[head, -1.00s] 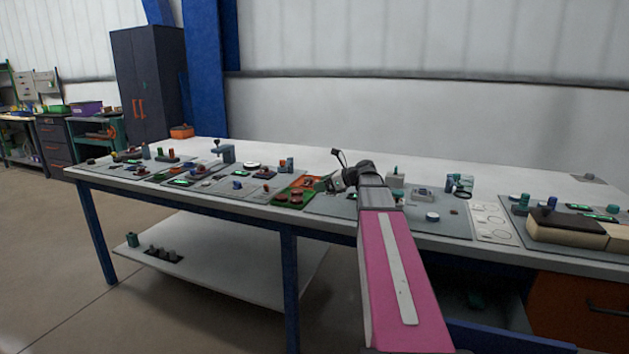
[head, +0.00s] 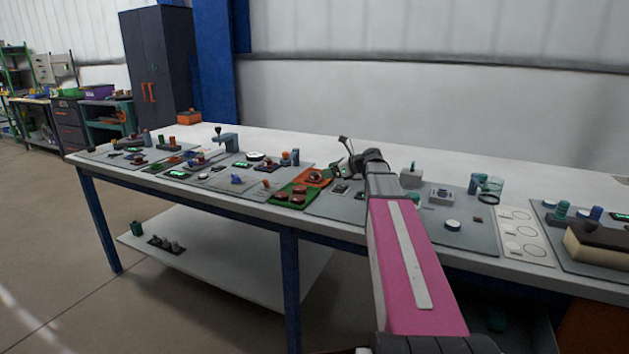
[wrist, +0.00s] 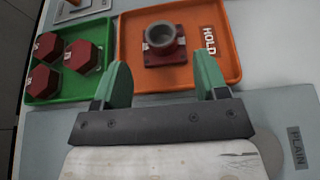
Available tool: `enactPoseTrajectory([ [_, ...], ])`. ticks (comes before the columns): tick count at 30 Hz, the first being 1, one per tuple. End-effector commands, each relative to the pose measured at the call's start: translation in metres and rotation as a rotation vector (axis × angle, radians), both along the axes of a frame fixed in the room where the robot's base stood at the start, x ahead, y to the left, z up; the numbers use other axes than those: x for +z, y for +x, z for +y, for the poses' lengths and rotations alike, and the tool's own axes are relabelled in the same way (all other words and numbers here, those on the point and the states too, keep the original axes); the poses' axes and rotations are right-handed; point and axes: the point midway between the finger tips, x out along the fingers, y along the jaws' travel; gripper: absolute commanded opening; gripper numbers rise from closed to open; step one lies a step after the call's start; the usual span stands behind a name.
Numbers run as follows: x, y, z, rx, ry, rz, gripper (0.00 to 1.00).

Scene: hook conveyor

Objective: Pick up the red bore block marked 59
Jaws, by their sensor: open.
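My gripper (wrist: 163,78) is open and empty, its green fingers reaching over the near edge of an orange tray (wrist: 133,28) marked HOLD. In that tray, ahead of the fingers, stands a red square block (wrist: 153,58) with a grey ring around a hole on top; its small label is unreadable. Left of it, a green tray (wrist: 105,32) holds three red hexagonal blocks (wrist: 83,57) with small white labels, also unreadable. I cannot tell which block bears 59. In the head view my gripper (head: 347,163) is beside the orange tray (head: 322,172) and green tray (head: 300,204).
The long white table (head: 290,142) carries grey mats with many small parts on both sides of the trays. A beige and dark box (head: 598,246) stands at the right. The table's back strip is mostly clear.

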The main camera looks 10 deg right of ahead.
Motion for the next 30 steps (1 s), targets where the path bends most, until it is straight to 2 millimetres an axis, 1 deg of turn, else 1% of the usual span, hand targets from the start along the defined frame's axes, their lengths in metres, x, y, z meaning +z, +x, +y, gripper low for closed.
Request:
enactPoseTrajectory([
  [7,-0.006,0.010,0.013,0.000,0.000,0.000,0.67],
  [15,-0.019,0.030,0.040,0.001,-0.001,0.001,0.67],
  [18,-0.021,0.031,0.043,-0.001,0.000,0.000,0.67],
  [23,-0.021,0.031,0.043,-0.001,0.000,0.000,0.67],
  [26,-0.021,0.031,0.043,-0.001,0.000,0.000,0.37],
  [27,-0.021,0.031,0.043,-0.001,0.000,0.000,0.30],
  [30,-0.020,0.031,0.043,-0.001,0.001,-0.001,0.30],
])
